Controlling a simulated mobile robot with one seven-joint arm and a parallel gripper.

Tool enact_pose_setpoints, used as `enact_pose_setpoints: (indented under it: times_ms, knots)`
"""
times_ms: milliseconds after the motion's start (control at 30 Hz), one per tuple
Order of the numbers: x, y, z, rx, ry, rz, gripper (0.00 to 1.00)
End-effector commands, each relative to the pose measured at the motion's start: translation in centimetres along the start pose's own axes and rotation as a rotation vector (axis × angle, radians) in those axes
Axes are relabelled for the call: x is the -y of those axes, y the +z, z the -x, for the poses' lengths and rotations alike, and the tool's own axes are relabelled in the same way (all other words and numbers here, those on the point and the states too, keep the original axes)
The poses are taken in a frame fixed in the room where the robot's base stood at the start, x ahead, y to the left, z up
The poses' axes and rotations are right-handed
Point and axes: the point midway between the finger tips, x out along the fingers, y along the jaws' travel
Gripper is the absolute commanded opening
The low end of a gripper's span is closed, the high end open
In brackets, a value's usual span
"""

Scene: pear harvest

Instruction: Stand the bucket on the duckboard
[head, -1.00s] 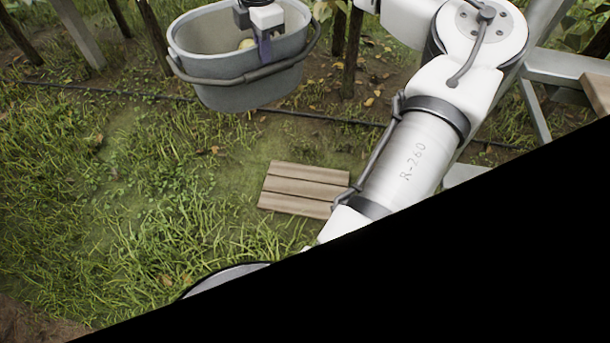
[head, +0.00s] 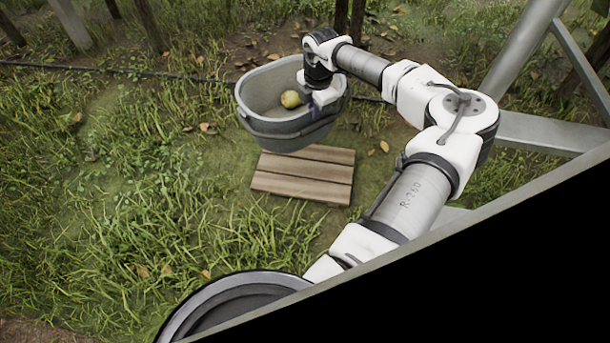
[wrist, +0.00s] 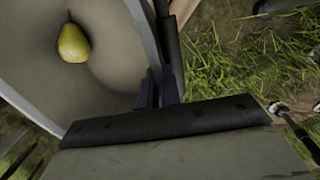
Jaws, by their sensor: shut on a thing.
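The grey bucket (head: 262,130) hangs from my gripper (head: 312,112) in the head view, with a yellow-green pear (head: 291,99) inside. My gripper is shut on the bucket at its right rim side; the fingers are partly hidden. The wooden duckboard (head: 303,174) lies on the grass just below the bucket in the picture. The bucket's lower part overlaps the duckboard's far edge from this view, and it appears held above the ground. In the wrist view the pear (wrist: 73,44) lies in the bucket (wrist: 110,60), and the dark fingers (wrist: 160,88) are at its rim.
A grey metal frame (head: 545,130) stands at the right. A dark round rim (head: 235,290) shows at the bottom. A black hose (head: 110,68) runs across the ground at the back, near wooden posts (head: 70,22). Grass around the duckboard's left is open.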

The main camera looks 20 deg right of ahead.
Motion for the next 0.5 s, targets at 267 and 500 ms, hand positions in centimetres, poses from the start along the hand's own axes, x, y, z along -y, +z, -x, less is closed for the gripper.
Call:
enact_pose_setpoints:
  times_ms: [267, 500]
  knots:
    - [0.6, 0.4, -4.1, -0.002, 0.006, 0.008, 0.00]
    - [1.1, 0.4, -10.0, -0.003, 0.006, 0.007, 0.00]
